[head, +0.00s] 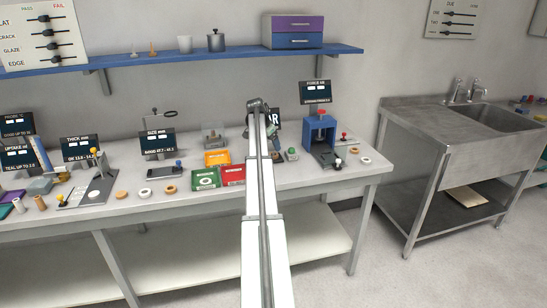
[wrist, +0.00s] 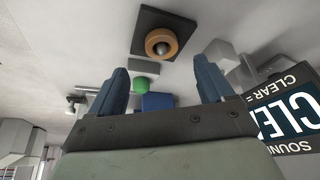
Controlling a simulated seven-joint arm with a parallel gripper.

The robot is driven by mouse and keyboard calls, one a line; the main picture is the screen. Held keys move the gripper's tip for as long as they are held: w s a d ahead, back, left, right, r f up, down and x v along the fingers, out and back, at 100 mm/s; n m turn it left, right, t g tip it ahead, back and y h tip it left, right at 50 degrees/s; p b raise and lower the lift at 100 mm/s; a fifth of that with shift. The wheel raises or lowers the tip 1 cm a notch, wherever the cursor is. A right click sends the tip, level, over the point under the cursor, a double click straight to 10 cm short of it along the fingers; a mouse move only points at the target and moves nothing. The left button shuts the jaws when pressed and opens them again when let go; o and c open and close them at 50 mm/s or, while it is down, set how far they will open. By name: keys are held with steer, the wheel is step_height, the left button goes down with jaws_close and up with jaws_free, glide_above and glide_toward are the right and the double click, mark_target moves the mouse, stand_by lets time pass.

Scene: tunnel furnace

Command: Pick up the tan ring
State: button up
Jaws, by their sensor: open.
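In the wrist view a tan ring (wrist: 152,37) sits around a metal knob or post on a dark square plate (wrist: 141,19). It is beyond the fingertips of my gripper (wrist: 167,76), apart from them. My gripper is open, with nothing between its two blue-grey fingers. In the head view my arm hides the fingers and this ring cannot be made out. Other tan rings lie on the bench in the head view: one at the left (head: 122,195), one nearby (head: 170,189), and one at the right end (head: 366,160).
A white ring (head: 145,192) lies between the two left tan rings. Green (head: 206,178) and red (head: 232,175) trays are left of my arm. A blue press (head: 321,133) stands right of it. The sign (wrist: 288,115) is close to my gripper's right side in the wrist view.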

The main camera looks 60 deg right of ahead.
mark_target(273, 153)
steer(key=shift+x, duration=2.85)
steer(key=shift+w, duration=0.2)
steer(key=c, duration=1.2)
